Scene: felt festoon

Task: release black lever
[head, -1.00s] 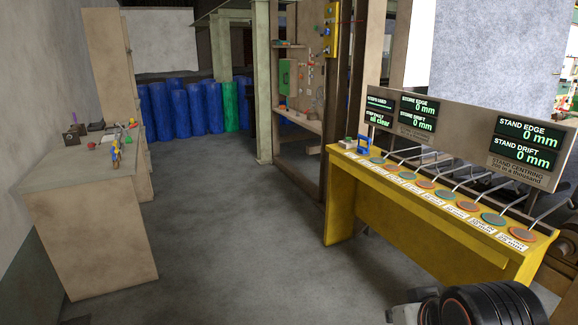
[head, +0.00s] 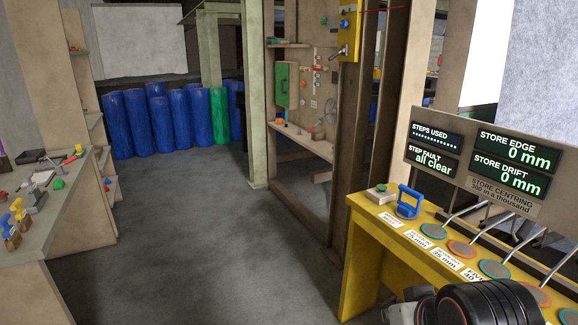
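I cannot make out a black lever for certain in the head view. A yellow control box (head: 348,35) on the post has a blue knob and a small light-coloured toggle or lever. On the right, a yellow console (head: 372,244) carries a row of thin grey levers (head: 466,214) beside coloured discs (head: 461,249). A blue handle-shaped piece (head: 409,203) stands at the console's left end, beside a small box with a green button (head: 381,190). Part of my arm shows at the bottom right, covering some of the console. My gripper's fingers are out of view.
Displays (head: 437,142) above the console read "all clear" and "0 mm". A workbench with tools (head: 45,235) stands at left. A frame with shelves (head: 303,142) stands ahead. The grey floor (head: 200,235) between is clear.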

